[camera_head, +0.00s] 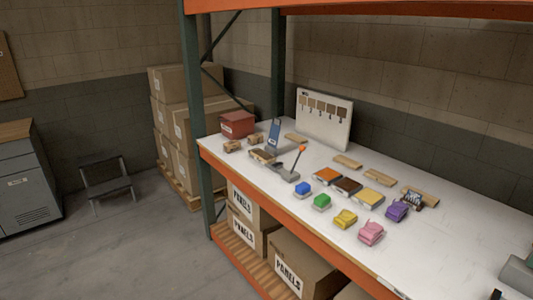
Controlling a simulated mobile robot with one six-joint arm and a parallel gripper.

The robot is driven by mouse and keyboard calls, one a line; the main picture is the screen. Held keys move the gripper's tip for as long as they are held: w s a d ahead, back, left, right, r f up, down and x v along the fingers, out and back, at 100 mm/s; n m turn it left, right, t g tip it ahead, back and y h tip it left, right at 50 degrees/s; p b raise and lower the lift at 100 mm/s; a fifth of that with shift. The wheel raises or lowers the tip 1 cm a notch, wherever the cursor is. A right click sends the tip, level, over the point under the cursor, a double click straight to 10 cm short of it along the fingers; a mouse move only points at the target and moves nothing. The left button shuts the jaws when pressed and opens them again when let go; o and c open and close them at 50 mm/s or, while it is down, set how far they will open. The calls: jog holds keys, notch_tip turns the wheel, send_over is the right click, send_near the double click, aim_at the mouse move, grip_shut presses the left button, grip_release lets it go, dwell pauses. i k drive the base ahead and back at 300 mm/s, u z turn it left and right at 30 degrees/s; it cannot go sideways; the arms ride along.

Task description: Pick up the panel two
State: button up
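Several thin light-wood panels lie flat in a spaced row along the back of the white bench top (440,245). One panel (295,138) lies left of the upright board, one (347,162) lies in front of its right edge, another (380,177) lies further right, and one (422,194) is beside a dark item at the right end. No readable mark shows which is panel two.
Orange, brown and yellow-topped blocks (347,187) sit before the panels, with blue, green, yellow, pink and purple items (371,233) nearby. A white board (324,118), red box (238,124) and lever device (288,172) stand further left. A green post (198,110) rises at the front-left corner.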

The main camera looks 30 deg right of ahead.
aim_at(262, 155)
jog(key=z, duration=0.3)
jog(key=i, duration=1.25)
jog(key=u, duration=0.4)
